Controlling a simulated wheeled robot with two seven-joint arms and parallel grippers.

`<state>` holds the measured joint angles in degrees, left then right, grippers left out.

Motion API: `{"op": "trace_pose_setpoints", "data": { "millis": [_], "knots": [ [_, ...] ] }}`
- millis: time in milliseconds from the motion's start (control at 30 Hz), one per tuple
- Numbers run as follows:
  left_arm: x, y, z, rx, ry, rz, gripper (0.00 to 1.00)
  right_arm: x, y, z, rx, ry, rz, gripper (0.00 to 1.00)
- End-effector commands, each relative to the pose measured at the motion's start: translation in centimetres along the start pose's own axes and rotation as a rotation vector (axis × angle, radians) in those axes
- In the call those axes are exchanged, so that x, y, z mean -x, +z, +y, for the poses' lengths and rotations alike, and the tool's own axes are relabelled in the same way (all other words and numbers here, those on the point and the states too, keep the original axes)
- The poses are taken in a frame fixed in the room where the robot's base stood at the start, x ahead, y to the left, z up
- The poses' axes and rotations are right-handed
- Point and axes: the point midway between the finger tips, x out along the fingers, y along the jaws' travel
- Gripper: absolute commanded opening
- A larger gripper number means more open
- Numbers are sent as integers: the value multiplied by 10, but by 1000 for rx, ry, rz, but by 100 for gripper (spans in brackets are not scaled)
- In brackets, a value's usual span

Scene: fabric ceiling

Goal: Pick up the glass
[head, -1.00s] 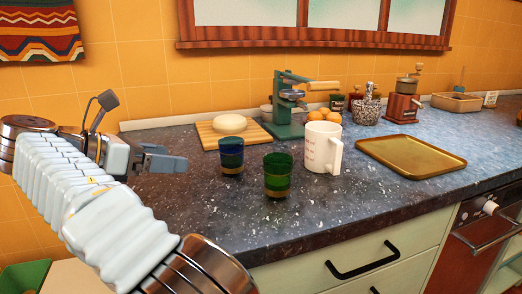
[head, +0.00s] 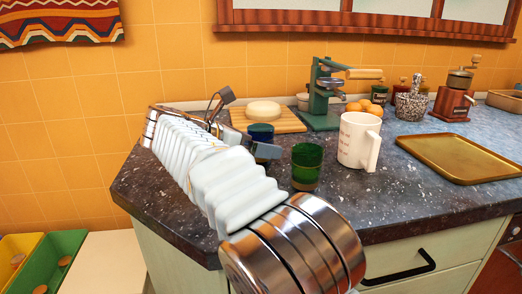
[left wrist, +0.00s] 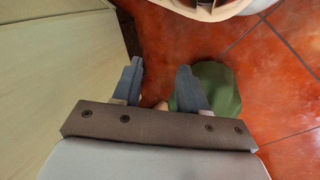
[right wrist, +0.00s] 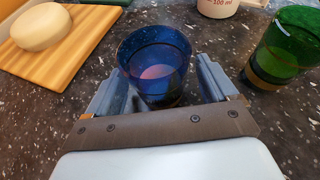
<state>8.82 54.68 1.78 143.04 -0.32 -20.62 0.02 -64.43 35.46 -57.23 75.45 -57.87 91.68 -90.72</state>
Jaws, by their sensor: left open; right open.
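A blue glass (head: 261,131) stands upright on the dark speckled counter, partly hidden behind my right gripper (head: 264,152) in the head view. In the right wrist view the blue glass (right wrist: 152,52) stands between the two spread fingers of my right gripper (right wrist: 158,72), which is open. I cannot tell whether either finger touches it. A green glass (head: 306,166) stands to its right; it also shows in the right wrist view (right wrist: 285,45). My left gripper (left wrist: 160,67) is open and empty above the red tiled floor, outside the head view.
A white measuring mug (head: 356,140) stands right of the green glass. A wooden board (head: 286,122) with a round cheese (head: 264,110) lies behind the blue glass. A green press (head: 320,95) stands at the back. A brass tray (head: 462,158) lies at right.

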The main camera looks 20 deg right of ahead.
Motion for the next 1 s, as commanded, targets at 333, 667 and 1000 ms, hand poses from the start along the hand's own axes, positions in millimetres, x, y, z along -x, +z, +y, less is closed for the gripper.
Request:
{"op": "trace_pose_setpoints", "data": {
  "millis": [333,667,1000],
  "knots": [
    [-2,0,-1,0,0,0,43,-18,0,0,0,1,1,86],
    [-2,0,-1,0,0,0,43,-18,0,0,0,1,0,41],
    [-1,0,-1,0,0,0,43,-17,0,0,-1,2,0,26]
  ]
}}
